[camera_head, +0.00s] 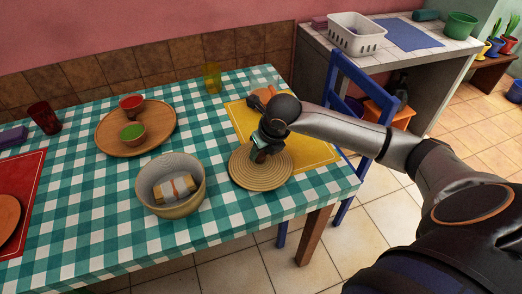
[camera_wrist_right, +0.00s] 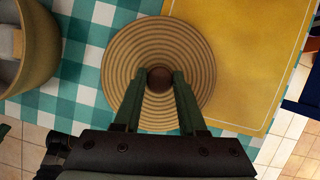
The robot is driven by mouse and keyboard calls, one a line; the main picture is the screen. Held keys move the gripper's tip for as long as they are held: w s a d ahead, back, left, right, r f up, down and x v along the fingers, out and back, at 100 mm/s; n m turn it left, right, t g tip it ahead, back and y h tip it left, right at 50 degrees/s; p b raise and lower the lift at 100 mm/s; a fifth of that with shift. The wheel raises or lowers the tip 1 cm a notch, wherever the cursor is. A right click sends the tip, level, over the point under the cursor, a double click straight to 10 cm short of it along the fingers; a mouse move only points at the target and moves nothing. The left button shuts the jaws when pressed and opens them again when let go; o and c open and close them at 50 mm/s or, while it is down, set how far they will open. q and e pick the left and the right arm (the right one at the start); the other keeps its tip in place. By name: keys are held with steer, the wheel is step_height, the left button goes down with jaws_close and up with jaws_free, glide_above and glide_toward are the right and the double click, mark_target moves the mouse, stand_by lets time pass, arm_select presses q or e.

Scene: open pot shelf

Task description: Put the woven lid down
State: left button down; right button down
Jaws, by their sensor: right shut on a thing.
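The woven lid (camera_head: 247,178) is a round, tan, ringed disc with a dark brown knob (camera_wrist_right: 159,79) at its middle. My right gripper (camera_head: 262,152) is over it, with its two fingers (camera_wrist_right: 160,84) shut on the knob. The lid is level, over the checked cloth and the near left corner of the yellow placemat. I cannot tell whether its underside touches the table. A round basket (camera_head: 190,207) stands open to the left of the lid, with a wrapped bundle inside; its rim also shows in the right wrist view (camera_wrist_right: 50,60). My left gripper is not in view.
The table has a green checked cloth (camera_head: 100,220). A wooden tray (camera_head: 160,148) holds two small bowls. A blue chair (camera_head: 350,75) stands at the right.

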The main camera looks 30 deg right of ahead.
steer(key=shift+f, duration=0.2)
steer(key=shift+c, duration=2.4)
jaws_free()
steer(key=shift+r, duration=0.1)
steer(key=shift+r, duration=0.4)
steer(key=v, duration=1.1)
steer(key=shift+s+r+p, duration=0.15)
steer(key=shift+r+p, duration=0.1)
steer(key=shift+p, duration=0.15)
